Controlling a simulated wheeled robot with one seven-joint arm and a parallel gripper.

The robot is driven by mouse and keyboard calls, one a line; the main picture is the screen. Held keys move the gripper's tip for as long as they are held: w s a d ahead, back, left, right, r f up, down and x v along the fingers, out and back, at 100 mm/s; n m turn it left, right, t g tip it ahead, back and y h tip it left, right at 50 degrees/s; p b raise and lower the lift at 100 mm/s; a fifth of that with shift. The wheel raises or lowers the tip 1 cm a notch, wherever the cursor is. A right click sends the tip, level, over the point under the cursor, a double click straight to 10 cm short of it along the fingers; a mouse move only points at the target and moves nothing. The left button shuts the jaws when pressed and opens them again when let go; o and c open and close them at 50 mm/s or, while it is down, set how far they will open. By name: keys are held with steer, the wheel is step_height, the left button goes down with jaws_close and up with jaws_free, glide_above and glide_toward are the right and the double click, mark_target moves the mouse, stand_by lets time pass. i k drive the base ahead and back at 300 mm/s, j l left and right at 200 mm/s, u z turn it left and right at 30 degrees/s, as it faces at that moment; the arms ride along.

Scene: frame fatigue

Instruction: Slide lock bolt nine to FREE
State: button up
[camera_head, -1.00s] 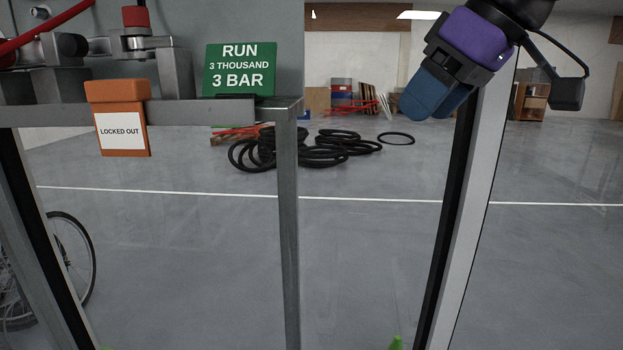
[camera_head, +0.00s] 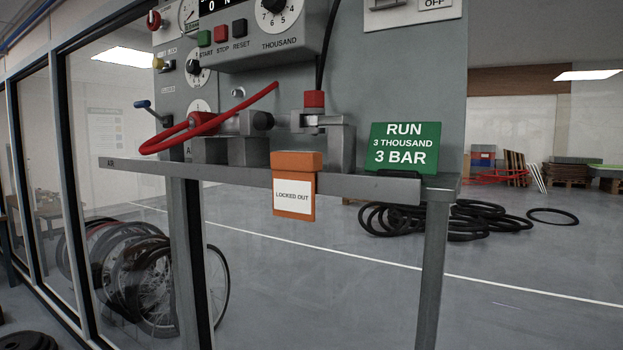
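No part marked as lock bolt nine can be made out. A grey machine panel (camera_head: 350,60) stands in the middle, with small labels on its left that are too small to read surely. On that left side are a red knob (camera_head: 153,20), a yellow knob (camera_head: 158,63) and a blue-handled lever (camera_head: 148,109). An orange block (camera_head: 296,163) with a "LOCKED OUT" label hangs at the front of the grey shelf (camera_head: 235,182). My gripper is out of view.
A green "RUN 3 THOUSAND 3 BAR" sign (camera_head: 405,147) stands at the shelf's right end. Start, stop and reset buttons (camera_head: 222,33) and a dial (camera_head: 275,12) sit above. Bicycle wheels (camera_head: 140,280) stand at left, black tyres (camera_head: 460,218) lie behind.

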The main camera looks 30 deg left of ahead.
mark_target(157, 64)
steer(key=u, duration=1.7)
